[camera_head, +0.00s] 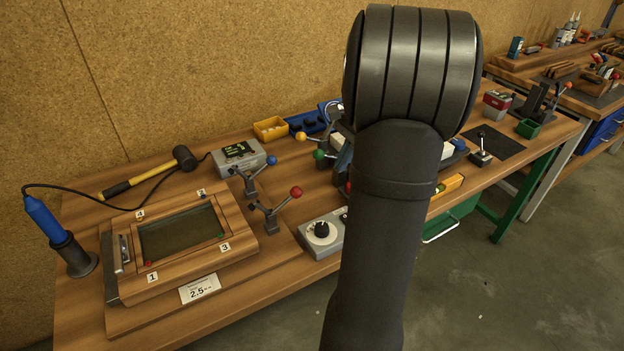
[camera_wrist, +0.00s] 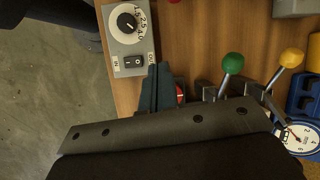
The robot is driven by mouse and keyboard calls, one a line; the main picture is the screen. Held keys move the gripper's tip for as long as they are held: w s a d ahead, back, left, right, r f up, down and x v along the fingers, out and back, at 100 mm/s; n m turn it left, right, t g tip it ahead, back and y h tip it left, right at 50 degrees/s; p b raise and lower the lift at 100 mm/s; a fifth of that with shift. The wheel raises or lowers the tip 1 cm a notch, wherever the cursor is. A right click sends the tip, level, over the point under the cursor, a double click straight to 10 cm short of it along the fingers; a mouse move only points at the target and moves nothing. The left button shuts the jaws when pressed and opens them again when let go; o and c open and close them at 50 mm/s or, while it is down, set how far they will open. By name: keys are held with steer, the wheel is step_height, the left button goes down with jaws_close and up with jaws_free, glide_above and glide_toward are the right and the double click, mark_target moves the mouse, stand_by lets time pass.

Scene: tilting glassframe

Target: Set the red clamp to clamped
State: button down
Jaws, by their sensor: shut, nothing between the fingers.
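The red clamp has a red ball knob (camera_head: 296,191) on a dark lever that leans up to the right. Its dark base stands on the wood at the right side of the framed glass panel (camera_head: 180,235). A sliver of red at the top edge of the wrist view may be its knob. My gripper (camera_wrist: 162,88) shows dark fingers, shut and empty, over the bench between the dial box and the green-knobbed clamp. In the head view my arm covers most of my gripper. It is to the right of the red clamp, apart from it.
A blue-knobbed clamp (camera_head: 272,160) stands behind the red one. Green (camera_wrist: 232,63) and yellow (camera_wrist: 291,57) knobs rise near my gripper. The dial box (camera_head: 322,235) sits at the front edge. A mallet (camera_head: 150,175) and grey display box (camera_head: 238,158) lie behind the frame.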

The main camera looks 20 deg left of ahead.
steer(key=shift+g+y, duration=0.4)
steer(key=shift+g, duration=0.2)
steer(key=a, duration=0.4)
steer(key=shift+w+a+r, duration=0.2)
steer(key=shift+f, duration=0.15)
steer(key=x, duration=1)
steer(key=shift+r, duration=0.25)
steer(key=shift+s+r+h, duration=0.1)
steer(key=shift+r+h, duration=0.15)
steer(key=shift+h, duration=0.05)
